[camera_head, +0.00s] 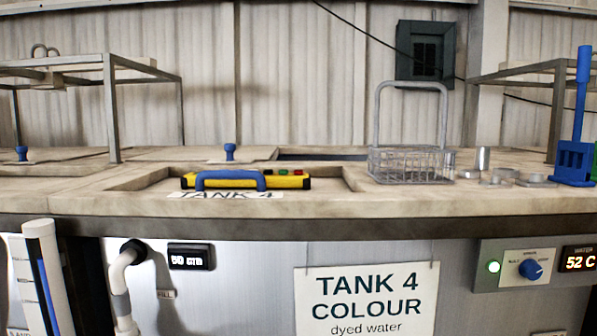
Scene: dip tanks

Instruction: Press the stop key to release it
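A yellow and black control box (290,181) lies in the recess of the bench top, behind the "TANK 4" label. I cannot tell which one is the stop key, or whether any is pressed in. A blue curved handle (228,174) stands in front of the box and hides part of its left half. Neither of my grippers is in view.
A wire basket (410,164) with a tall handle stands right of the recess, beside several small metal pieces (497,178). A blue upright tool (578,150) is at the far right. Metal frames (112,110) rise at both sides. A knob panel (531,268) is on the front.

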